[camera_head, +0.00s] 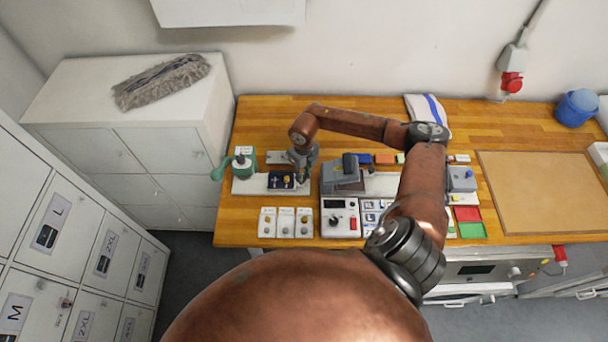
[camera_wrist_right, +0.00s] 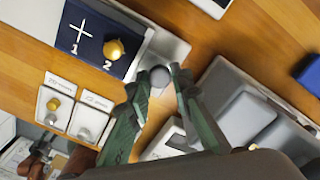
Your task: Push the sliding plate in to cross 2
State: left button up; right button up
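A dark blue plate (camera_wrist_right: 82,22) with a white cross, the figures 1 and 2 and a brass knob (camera_wrist_right: 114,49) lies on a light grey base (camera_wrist_right: 165,45). The knob is beside the 2. In the head view the blue plate (camera_head: 281,181) is at the left of the bench. My right gripper (camera_wrist_right: 158,80) is open just to the right of the plate, its green fingers apart. A grey round knob (camera_wrist_right: 160,77) shows between the fingertips; I cannot tell whether they touch it. The right gripper (camera_head: 302,160) points down in the head view. My left gripper is not in view.
A green-handled device (camera_head: 243,161) stands left of the plate. A grey block device (camera_head: 342,176) stands close right of the gripper. Small cards with knobs (camera_head: 285,223) and a control box (camera_head: 340,218) lie in front. A brown board (camera_head: 540,195) lies at the right.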

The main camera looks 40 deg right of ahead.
grip_shut()
